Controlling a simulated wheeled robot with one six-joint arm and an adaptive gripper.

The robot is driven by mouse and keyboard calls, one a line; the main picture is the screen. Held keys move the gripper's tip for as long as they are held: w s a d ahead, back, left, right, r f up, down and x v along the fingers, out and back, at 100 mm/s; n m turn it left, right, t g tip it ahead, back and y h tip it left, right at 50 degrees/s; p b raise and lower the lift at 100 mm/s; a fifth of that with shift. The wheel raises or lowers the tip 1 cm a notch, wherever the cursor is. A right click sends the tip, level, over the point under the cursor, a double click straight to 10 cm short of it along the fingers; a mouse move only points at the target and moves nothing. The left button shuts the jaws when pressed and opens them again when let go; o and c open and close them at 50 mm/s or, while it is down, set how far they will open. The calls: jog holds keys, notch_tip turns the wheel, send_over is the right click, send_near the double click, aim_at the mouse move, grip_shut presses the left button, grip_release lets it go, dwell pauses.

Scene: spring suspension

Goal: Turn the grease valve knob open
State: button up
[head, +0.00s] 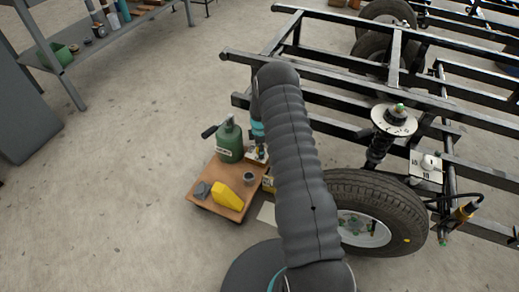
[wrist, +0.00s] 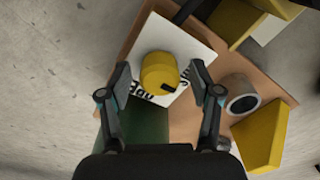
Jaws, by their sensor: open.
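The yellow round knob (wrist: 159,72) shows in the wrist view, with a small dark mark on its lower right side. A white plate with black lettering (wrist: 191,45) lies behind it, partly covered. My gripper (wrist: 160,70) is open, with one finger on each side of the knob and a gap visible on both sides. I cannot tell how far the fingertips are above the knob. In the head view my arm hides most of the gripper and the knob, beside the green canister (head: 229,143) on the wooden cart (head: 207,181).
A grey cup (wrist: 241,95) and a yellow wedge-shaped block (wrist: 262,135) stand right of my gripper on the cart. A wheel (head: 384,205) and the black frame (head: 340,65) lie to the right in the head view. Open floor is at the left.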

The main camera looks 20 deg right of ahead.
jog(key=c, duration=1.1)
jog(key=shift+c, duration=0.2)
jog(key=shift+m+b, duration=0.3)
jog(key=shift+b, duration=0.05)
jog(key=m+b, duration=0.3)
jog(key=shift+f+m, duration=0.15)
jog(key=shift+m, duration=0.15)
jog(key=m+b, duration=0.2)
jog(key=m, duration=0.2)
jog(key=shift+w+m, duration=0.1)
jog(key=shift+m, duration=0.2)
jog(key=m+b, duration=0.2)
jog(key=m, duration=0.2)
jog(key=shift+d, duration=0.1)
jog(key=shift+r+m+b, duration=0.2)
jog(key=shift+m+b, duration=0.4)
jog(key=shift+m, duration=1.9)
jog(key=o, duration=1.1)
